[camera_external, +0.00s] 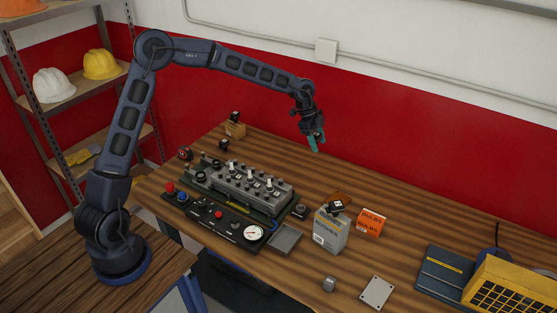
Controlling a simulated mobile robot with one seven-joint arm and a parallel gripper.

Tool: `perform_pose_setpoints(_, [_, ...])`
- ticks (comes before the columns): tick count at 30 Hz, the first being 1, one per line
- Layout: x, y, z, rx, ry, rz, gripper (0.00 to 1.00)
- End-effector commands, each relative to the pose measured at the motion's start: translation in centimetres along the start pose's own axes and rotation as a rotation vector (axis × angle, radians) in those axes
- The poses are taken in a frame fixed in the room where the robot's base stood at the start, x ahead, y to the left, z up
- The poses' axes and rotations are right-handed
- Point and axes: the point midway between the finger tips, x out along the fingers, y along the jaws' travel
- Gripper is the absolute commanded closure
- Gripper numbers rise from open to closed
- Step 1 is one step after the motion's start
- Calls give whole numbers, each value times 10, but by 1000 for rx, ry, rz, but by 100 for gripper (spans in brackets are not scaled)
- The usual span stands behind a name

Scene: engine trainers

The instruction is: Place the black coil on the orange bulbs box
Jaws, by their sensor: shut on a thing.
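My gripper (316,141) has teal fingertips and hangs above the back middle of the table, pointing down. It is shut on a small dark thing that its fingers mostly hide; it looks like the black coil (317,134), but it is too small to be sure. The orange bulbs box (371,223) stands on the table, lower and to the right of my gripper, well apart from it. Nothing is seen on top of the bulbs box.
A grey box (331,232) with brown and black parts (337,205) on top stands just left of the bulbs box. The engine trainer (240,190) fills the table's left part. A yellow crate (500,285) is at right.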

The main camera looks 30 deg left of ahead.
Motion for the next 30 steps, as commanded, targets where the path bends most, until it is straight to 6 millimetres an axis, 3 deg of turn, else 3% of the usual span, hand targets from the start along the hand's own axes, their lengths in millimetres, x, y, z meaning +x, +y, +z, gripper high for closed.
perform_pose_setpoints(11, [22, 21, -102, 18, -4, -1, 76])
perform_pose_setpoints(21, [38, 55, -195, 35, -3, -7, 76])
perform_pose_setpoints(30, [45, 84, -252, 45, 2, -13, 76])
